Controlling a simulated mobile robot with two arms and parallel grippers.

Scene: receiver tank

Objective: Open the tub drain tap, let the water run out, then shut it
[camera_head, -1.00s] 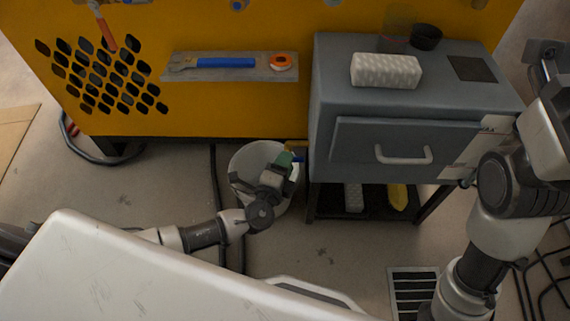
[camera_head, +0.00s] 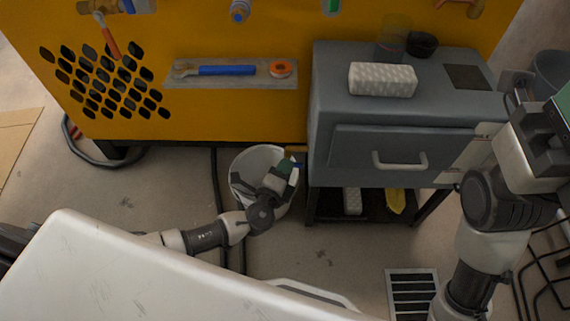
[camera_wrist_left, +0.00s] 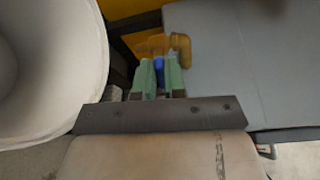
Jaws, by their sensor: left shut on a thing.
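The brass tap (camera_head: 296,149) with a blue handle (camera_head: 299,165) sits low between the yellow machine and the grey cabinet, beside a white bucket (camera_head: 240,190). In the left wrist view the tap (camera_wrist_left: 180,48) is just beyond my fingertips. My left gripper (camera_head: 287,164) reaches over the bucket. Its green fingers (camera_wrist_left: 159,80) are shut on the blue handle (camera_wrist_left: 158,68), one on each side. The fingers hide part of the handle. I cannot see any water. My right gripper (camera_head: 558,112) is cut off at the right edge, with some green showing; its jaws cannot be judged.
The grey cabinet (camera_head: 350,150) has a drawer and carries a white textured block (camera_head: 383,79) and a dark cup (camera_head: 422,44). A shelf (camera_head: 230,82) holds a blue-handled tool and orange tape. A floor grate (camera_head: 412,292) lies at the front. Another bucket (camera_head: 553,72) stands at right.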

